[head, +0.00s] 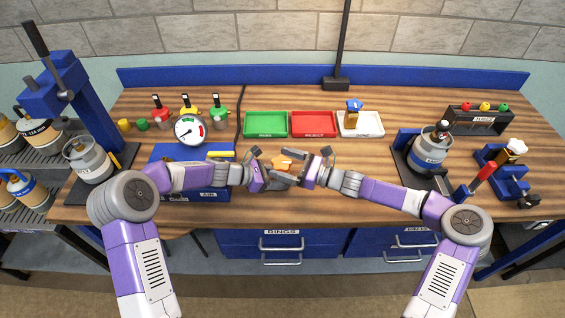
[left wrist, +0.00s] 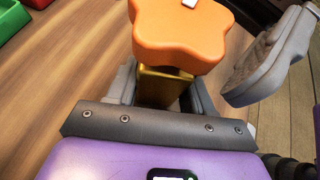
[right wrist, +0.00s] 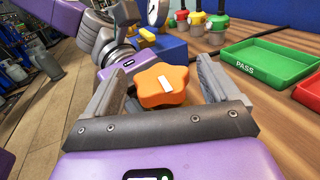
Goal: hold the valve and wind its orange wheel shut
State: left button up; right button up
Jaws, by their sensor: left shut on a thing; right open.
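The valve has an orange lobed wheel with a white mark on top; the wheel (head: 282,162) shows between my two grippers in the head view. My left gripper (head: 262,180) is shut on the valve's brass body (left wrist: 160,88), just below the wheel (left wrist: 180,38). My right gripper (head: 313,170) is open. In the right wrist view the wheel (right wrist: 163,86) lies between the spread fingers of my right gripper (right wrist: 158,90), with a gap showing on its right side. The lower part of the valve body is hidden by the left gripper.
Green (head: 266,124), red (head: 314,124) and white (head: 361,124) trays stand behind the grippers; a valve with a blue wheel (head: 353,106) is in the white one. A gauge (head: 189,129) and blue box are at left, gas cylinders (head: 88,160) (head: 431,148) at both sides.

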jog(key=shift+w+a, duration=0.15)
jog(key=shift+a, duration=0.2)
jog(key=shift+c, duration=0.4)
jog(key=c, duration=0.9)
